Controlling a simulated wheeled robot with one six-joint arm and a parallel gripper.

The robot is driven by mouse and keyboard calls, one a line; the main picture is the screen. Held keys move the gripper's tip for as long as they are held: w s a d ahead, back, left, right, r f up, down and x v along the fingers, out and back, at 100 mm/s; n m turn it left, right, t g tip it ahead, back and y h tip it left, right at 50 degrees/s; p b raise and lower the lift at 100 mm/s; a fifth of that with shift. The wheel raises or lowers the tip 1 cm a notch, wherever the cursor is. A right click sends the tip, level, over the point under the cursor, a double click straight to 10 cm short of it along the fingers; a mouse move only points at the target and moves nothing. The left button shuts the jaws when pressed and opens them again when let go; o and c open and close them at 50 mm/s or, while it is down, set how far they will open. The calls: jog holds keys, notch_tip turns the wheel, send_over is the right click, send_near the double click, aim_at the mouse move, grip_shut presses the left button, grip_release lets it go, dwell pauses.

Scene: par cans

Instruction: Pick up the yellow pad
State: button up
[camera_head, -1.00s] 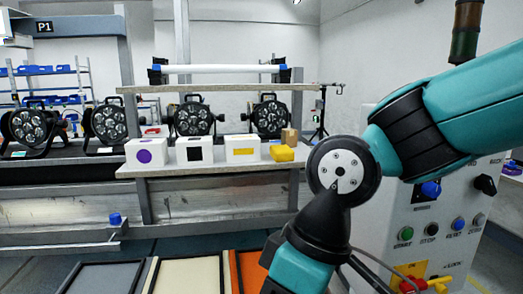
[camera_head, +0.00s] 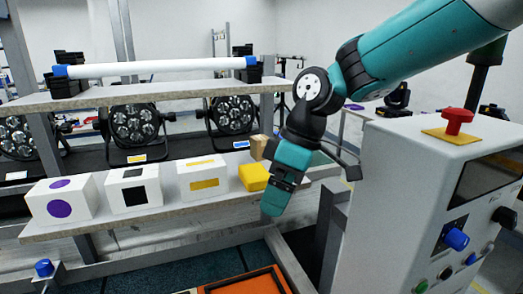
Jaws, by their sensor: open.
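The yellow pad (camera_head: 253,177) is a small, thick yellow block. It lies on the lower shelf, right of a white box with a yellow rectangle (camera_head: 204,180). A tan block (camera_head: 259,147) stands just behind it. My arm comes in from the upper right and its teal wrist hangs just right of the pad in the picture, close to the shelf's right end. My gripper's fingers cannot be made out; the wrist links hide them or they lie out of sight. Nothing is seen holding the pad.
White boxes with a black square (camera_head: 133,192) and a purple circle (camera_head: 60,201) stand left on the shelf (camera_head: 150,217). A white tube (camera_head: 155,69) lies above on an upper shelf. A control cabinet (camera_head: 395,200) with a red button stands right. An orange-bordered tray (camera_head: 250,284) lies below.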

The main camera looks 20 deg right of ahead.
jog(key=w+d+r+n+p, duration=0.1)
jog(key=w+d+n+p, duration=0.5)
jog(key=w+d, duration=0.85)
jog(key=n+p, duration=0.1)
jog(key=p, duration=0.3)
send_near(256, 170)
jog(key=shift+y, duration=0.3)
jog(key=x, duration=0.4)
jog(key=shift+f, duration=0.5)
jog(key=p+x, duration=0.1)
jog(key=x, duration=0.3)
jog(key=shift+s+p, duration=0.1)
jog(key=shift+p, duration=0.3)
jog(key=shift+a+f, duration=0.15)
jog(key=shift+f, duration=0.35)
jog(key=c, duration=0.6)
